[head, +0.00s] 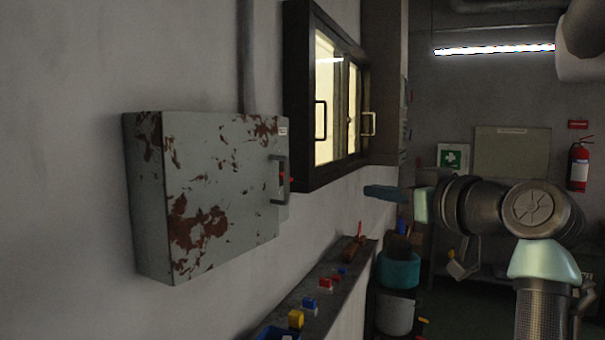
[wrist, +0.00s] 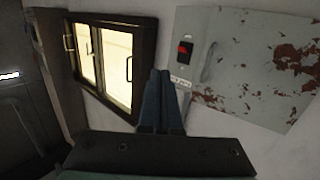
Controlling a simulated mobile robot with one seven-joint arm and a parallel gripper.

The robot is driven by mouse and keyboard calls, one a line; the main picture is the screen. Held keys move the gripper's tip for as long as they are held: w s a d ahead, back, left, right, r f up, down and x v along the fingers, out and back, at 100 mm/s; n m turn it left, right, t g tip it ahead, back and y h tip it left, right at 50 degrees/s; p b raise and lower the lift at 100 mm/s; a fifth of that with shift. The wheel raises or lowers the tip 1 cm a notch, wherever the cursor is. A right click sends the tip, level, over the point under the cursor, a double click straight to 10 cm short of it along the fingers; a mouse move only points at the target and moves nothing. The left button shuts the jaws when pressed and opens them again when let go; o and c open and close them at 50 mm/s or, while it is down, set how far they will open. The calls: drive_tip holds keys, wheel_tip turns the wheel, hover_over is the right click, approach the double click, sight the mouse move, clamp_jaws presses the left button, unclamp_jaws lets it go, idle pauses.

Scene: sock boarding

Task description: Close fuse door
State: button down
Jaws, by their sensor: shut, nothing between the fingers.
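The grey, rust-patched fuse box (head: 210,165) hangs on the wall at the left in the head view. Its door (head: 240,170) lies over the front and looks flush or nearly so; I cannot tell if it is fully closed. A dark handle (head: 281,180) stands on the door's right side. In the wrist view the door (wrist: 255,60) shows at the upper right, with a red switch (wrist: 185,48) beside the handle. My gripper (head: 378,192) is shut and empty, to the right of the box and apart from it. Its blue fingers (wrist: 161,85) point towards the wall.
A dark-framed cabinet (head: 297,100) with glass doors and handles juts from the wall right of the box. Below runs a narrow shelf (head: 340,285) with small coloured blocks. A teal-topped bin (head: 398,270) stands beyond it. A fire extinguisher (head: 580,163) hangs at the far right.

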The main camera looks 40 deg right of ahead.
drive_tip(key=s+a+m+h+p, duration=0.1)
drive_tip(key=s+a+p, duration=0.25)
drive_tip(key=a, duration=0.85)
drive_tip(key=p, duration=0.6)
approach(274, 178)
drive_tip(key=shift+w+d+f+t, duration=0.35)
drive_tip(key=shift+w+d, duration=0.3)
drive_tip(key=shift+w, duration=0.15)
drive_tip(key=shift+w+d+f+p, duration=0.15)
drive_tip(key=shift+w+p, duration=0.15)
drive_tip(key=shift+w, duration=0.3)
drive_tip(key=shift+w+a+b, duration=0.15)
drive_tip(key=shift+w+b, duration=0.3)
drive_tip(key=shift+w, duration=0.35)
drive_tip(key=shift+w+a+b, duration=0.1)
drive_tip(key=shift+w+b, duration=0.3)
drive_tip(key=shift+w, duration=0.35)
drive_tip(key=shift+s, duration=0.15)
